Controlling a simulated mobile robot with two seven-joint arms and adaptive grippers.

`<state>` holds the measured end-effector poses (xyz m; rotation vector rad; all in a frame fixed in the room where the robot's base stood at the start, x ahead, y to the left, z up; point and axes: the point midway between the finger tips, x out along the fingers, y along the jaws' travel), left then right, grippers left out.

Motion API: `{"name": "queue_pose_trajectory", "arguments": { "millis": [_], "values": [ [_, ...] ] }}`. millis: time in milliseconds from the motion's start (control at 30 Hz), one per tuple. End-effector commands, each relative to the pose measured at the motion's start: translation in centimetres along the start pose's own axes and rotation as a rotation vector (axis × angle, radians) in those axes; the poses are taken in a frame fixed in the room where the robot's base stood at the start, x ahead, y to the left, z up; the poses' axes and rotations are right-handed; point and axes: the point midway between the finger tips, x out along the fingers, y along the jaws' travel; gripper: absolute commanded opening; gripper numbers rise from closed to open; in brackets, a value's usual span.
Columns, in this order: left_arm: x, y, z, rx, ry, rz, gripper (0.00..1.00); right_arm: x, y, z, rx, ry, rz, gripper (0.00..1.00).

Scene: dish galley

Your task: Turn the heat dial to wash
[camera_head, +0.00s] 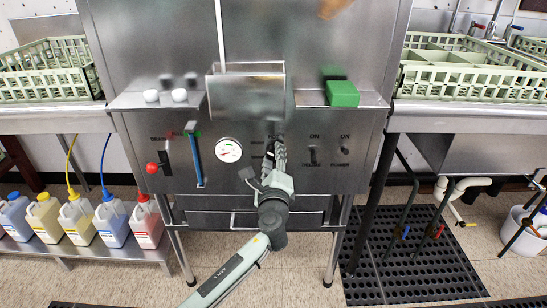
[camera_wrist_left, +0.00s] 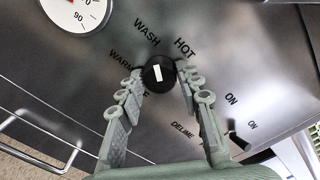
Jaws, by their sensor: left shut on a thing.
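The heat dial (camera_wrist_left: 154,84) is a round black knob with a white mark on the machine's steel front panel. The labels WARM, WASH (camera_wrist_left: 147,32) and HOT (camera_wrist_left: 185,47) are printed around it. In the wrist view the mark runs nearly upright, roughly towards WASH; its exact setting is hard to tell. My left gripper (camera_wrist_left: 161,77) has its fingers on both sides of the dial and is shut on it. In the head view my left gripper (camera_head: 275,150) reaches the panel from below and hides most of the dial. My right gripper is not in view.
A gauge (camera_head: 229,150), a red-knobbed lever (camera_head: 152,168) and a blue strip (camera_head: 196,160) are left of the dial. Two switches (camera_head: 313,156) are to its right. A green block (camera_head: 342,94) rests on a ledge. A bar handle (camera_head: 245,212) lies below.

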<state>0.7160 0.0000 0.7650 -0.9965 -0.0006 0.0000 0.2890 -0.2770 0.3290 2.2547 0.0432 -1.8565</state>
Motion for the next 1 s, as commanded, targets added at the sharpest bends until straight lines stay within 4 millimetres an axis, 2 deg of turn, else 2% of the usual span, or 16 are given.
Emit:
{"name": "queue_pose_trajectory", "arguments": {
  "millis": [67, 100, 267, 533, 667, 767, 1000],
  "values": [
    [0.0, -0.1, 0.0, -0.001, 0.001, -0.001, 0.06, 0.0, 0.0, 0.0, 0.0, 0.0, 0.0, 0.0],
    [0.0, -0.1, 0.0, -0.001, 0.001, -0.001, 0.37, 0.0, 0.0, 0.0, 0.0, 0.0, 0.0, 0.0],
    [0.0, 0.0, 0.0, -0.001, 0.001, -0.001, 0.56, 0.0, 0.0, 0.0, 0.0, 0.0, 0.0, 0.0],
    [0.0, 0.0, 0.0, -0.002, 0.001, 0.0, 0.56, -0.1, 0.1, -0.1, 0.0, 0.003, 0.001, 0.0],
    [-0.8, 0.0, -0.1, -0.001, 0.002, 0.0, 0.56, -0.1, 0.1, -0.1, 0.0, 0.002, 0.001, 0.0],
    [-2.4, 0.1, -0.1, -0.002, 0.003, 0.0, 0.56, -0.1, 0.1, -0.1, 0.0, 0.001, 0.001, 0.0],
    [-7.6, 0.1, -0.1, -0.003, 0.003, 0.001, 0.56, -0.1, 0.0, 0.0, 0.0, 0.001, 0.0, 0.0]
  ]
}}
